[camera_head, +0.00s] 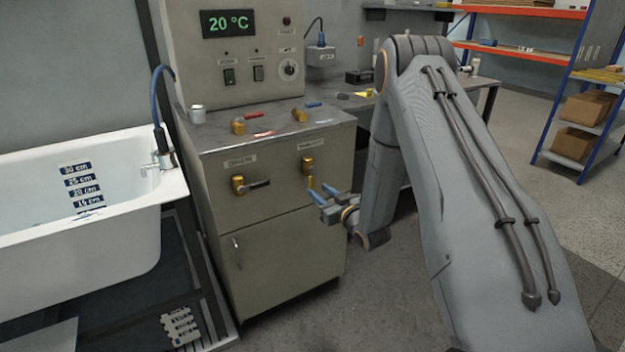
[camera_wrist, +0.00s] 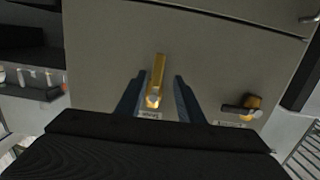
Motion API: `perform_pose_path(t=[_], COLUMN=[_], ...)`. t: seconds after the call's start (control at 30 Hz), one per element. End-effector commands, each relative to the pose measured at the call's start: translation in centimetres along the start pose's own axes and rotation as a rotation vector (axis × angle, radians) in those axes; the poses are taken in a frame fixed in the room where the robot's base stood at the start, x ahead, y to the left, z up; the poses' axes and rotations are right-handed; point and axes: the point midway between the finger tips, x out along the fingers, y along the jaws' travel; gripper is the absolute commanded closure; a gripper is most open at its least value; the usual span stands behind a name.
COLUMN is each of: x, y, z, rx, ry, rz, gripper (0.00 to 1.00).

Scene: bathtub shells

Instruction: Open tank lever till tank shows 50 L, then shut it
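The grey cabinet (camera_head: 275,235) has two levers on its front. The right lever (camera_head: 308,166) is brass, with its handle hanging down; its label is too small to read surely. It also shows in the wrist view (camera_wrist: 158,72). The left lever (camera_head: 240,185), under a label like "DRAIN", has a dark handle lying sideways. My gripper (camera_head: 325,198) is open, its blue fingers just in front of the right lever. In the wrist view my gripper (camera_wrist: 158,98) has one finger on each side of that lever, with gaps. The display (camera_head: 228,23) reads 20 °C; no litre reading is visible.
A white bathtub (camera_head: 110,245) with a centimetre scale stands left of the cabinet. Red- and blue-marked levers (camera_head: 239,125) (camera_head: 300,114) sit on the cabinet top. A bench (camera_head: 480,85) stands behind my arm. Blue shelving (camera_head: 590,110) with boxes is at the right.

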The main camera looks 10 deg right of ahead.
Motion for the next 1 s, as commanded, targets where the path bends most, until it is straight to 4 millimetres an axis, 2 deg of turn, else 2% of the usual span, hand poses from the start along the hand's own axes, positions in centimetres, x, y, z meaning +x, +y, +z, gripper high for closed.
perform_pose_path(t=[0.13,0.27,0.7,1.0], x=[-0.9,-0.5,5.5,6.7], y=[0.5,0.5,0.4,0.4], z=[0.4,0.4,-0.1,-0.3], rx=[0.015,0.018,0.018,0.019], ry=[0.07,0.091,0.09,0.089], rz=[-0.009,-0.013,-0.013,-0.012], gripper=[0.66,0.66,0.66,0.66])
